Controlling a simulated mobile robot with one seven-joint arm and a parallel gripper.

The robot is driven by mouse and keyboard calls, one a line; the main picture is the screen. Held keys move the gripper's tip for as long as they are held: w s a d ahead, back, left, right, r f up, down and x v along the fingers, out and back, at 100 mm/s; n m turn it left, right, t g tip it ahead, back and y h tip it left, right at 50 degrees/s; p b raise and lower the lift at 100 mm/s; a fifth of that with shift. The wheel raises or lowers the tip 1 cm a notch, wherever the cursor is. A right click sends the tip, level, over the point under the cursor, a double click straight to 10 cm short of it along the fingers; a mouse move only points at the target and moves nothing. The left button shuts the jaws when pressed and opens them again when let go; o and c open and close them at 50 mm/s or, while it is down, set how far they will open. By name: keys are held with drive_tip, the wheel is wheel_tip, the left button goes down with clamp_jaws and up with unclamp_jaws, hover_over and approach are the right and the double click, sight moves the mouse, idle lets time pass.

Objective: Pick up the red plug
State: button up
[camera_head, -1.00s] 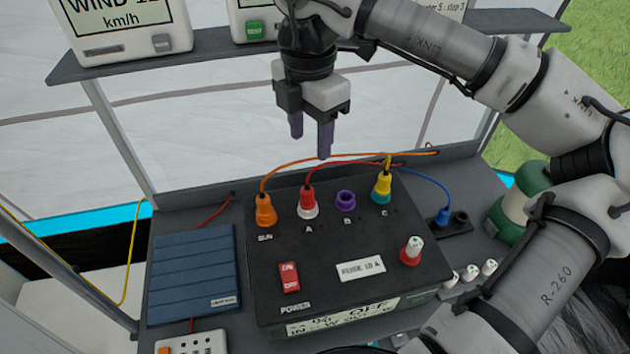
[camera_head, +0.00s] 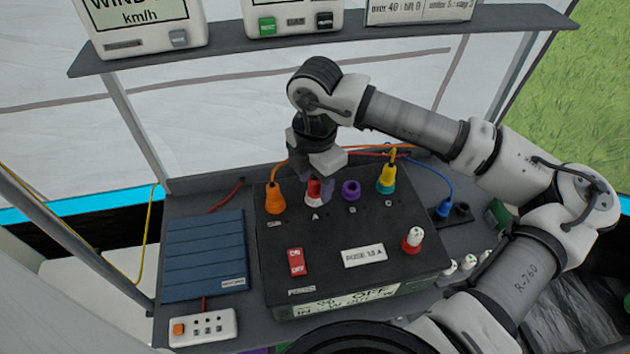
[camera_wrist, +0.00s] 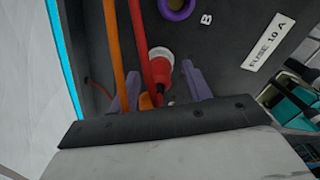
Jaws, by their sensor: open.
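The red plug (camera_head: 314,187) sits upright in the white-rimmed socket marked A on top of the black box (camera_head: 340,275). A red cable runs from its top. My gripper (camera_head: 315,178) is open and right above and behind the plug, hiding its upper part and cable. In the wrist view the red plug (camera_wrist: 159,70) shows between the two purple fingers of my gripper (camera_wrist: 160,92), nearer the right one. I cannot tell whether a finger touches it.
The orange plug (camera_head: 275,199) is just left, the empty purple socket (camera_head: 351,190) just right, and the yellow plug (camera_head: 387,178) beyond it. An orange cable (camera_wrist: 116,50) passes close to the left finger in the wrist view. A shelf (camera_head: 240,54) stands behind.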

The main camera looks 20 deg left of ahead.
drive_tip(key=shift+f, duration=0.15)
drive_tip(key=c, duration=1.1)
clamp_jaws()
